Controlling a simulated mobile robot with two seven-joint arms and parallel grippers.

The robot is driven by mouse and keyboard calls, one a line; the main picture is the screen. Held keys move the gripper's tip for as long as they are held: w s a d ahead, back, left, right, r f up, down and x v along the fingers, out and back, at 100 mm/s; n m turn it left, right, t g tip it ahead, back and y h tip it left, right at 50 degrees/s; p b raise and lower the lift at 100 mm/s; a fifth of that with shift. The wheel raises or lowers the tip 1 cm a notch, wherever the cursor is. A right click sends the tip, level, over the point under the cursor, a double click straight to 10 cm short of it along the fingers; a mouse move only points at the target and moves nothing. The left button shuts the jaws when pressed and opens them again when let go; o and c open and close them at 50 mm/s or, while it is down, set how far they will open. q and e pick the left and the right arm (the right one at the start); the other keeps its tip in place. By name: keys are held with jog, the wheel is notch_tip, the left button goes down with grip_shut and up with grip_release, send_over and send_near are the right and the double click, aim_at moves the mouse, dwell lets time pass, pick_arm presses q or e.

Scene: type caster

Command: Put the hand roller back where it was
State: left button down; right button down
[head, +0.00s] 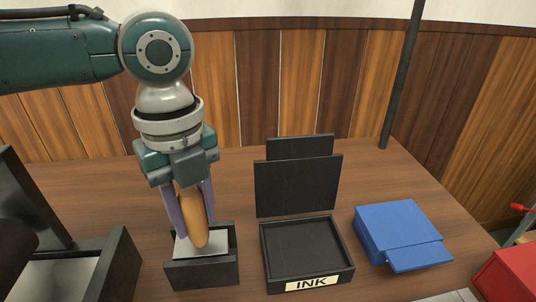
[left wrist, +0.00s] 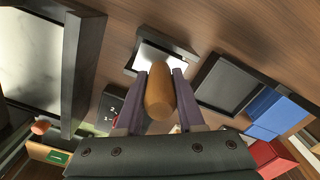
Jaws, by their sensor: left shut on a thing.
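The hand roller (head: 195,220) shows as a tan wooden handle, upright with a slight tilt. My left gripper (head: 190,215) comes down from above, shut on this handle between its two purple fingers. The handle also shows between the fingers in the left wrist view (left wrist: 159,95). Its lower end is over a small black open box (head: 203,274) with a pale grey plate (head: 208,245) inside. I cannot tell whether the roller touches the plate; its roller part is not clearly seen. My right gripper is not in view.
Right of the small box stands a black ink tray (head: 266,262) labelled INK, with upright black panels (head: 298,185) behind. A blue box (head: 395,225) lies further right, with a red box (head: 512,275) at the edge. A large dark frame (head: 122,262) stands left.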

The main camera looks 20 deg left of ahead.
pick_arm(q)
jog(key=shift+f, duration=0.2)
jog(key=c, duration=0.5)
grip_release()
jog(key=shift+r, duration=0.1)
notch_tip(320, 180, up, 12)
jog(key=shift+r+p, duration=0.15)
jog(key=shift+p, duration=0.35)
